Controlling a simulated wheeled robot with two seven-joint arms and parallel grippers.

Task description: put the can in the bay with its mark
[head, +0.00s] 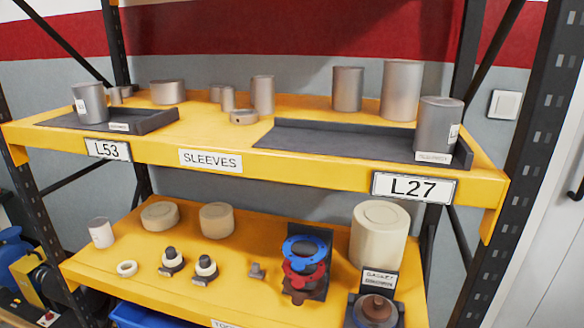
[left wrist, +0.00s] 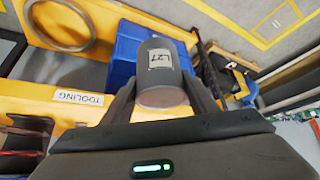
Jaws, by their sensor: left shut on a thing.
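In the left wrist view, my left gripper (left wrist: 163,92) is shut on a grey can (left wrist: 172,80) with a white label reading L27, one finger on each side of it. Neither of my grippers shows in the head view. There, the bay over the L27 plate (head: 413,187) is a long dark tray (head: 330,138) at the right of the upper shelf. A grey can (head: 436,125) stands at its right end; the left part is bare. The L53 plate (head: 107,149) marks a smaller dark tray (head: 152,119) at the left, with a labelled grey can (head: 90,102) at its left end.
Several metal sleeves stand behind the trays, including two tall ones (head: 401,91) behind the L27 tray. The yellow lower shelf (head: 130,228) holds rings, fittings and pale cylinders. Black rack posts (head: 545,110) stand at the sides. A blue bin (left wrist: 124,52) is behind the held can.

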